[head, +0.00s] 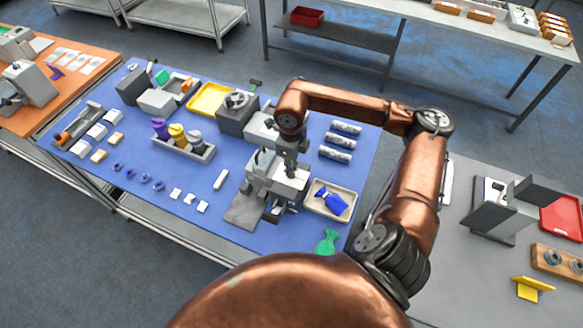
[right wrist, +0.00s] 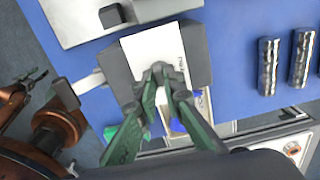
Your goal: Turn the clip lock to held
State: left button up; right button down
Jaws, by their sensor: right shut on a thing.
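The grey and white device (head: 287,186) stands on the blue mat near its front edge, right of centre. My right gripper (head: 289,168) comes down onto its top. In the right wrist view my right gripper (right wrist: 166,78) has its green fingers closed together at the white face of the device (right wrist: 150,45), with small dark lettering beside the tips. The fingers are shut on a small part there, which they mostly hide; I take it to be the clip lock. Its setting cannot be read. Part of my left arm (right wrist: 55,125) shows at the left of the wrist view; its jaws are unclear.
A tray (head: 345,207) with a blue bag stands just right of the device, and a green bag (head: 327,241) lies in front. Several silvery cylinders (head: 338,141) lie behind the tray. Grey boxes (head: 237,112) stand behind left. Bare blue mat (head: 225,155) is free to the left.

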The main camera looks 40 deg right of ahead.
jog(key=c, duration=2)
grip_release()
jog(key=shift+c, duration=0.2)
notch_tip(320, 180, up, 12)
jog(key=shift+d, duration=0.1)
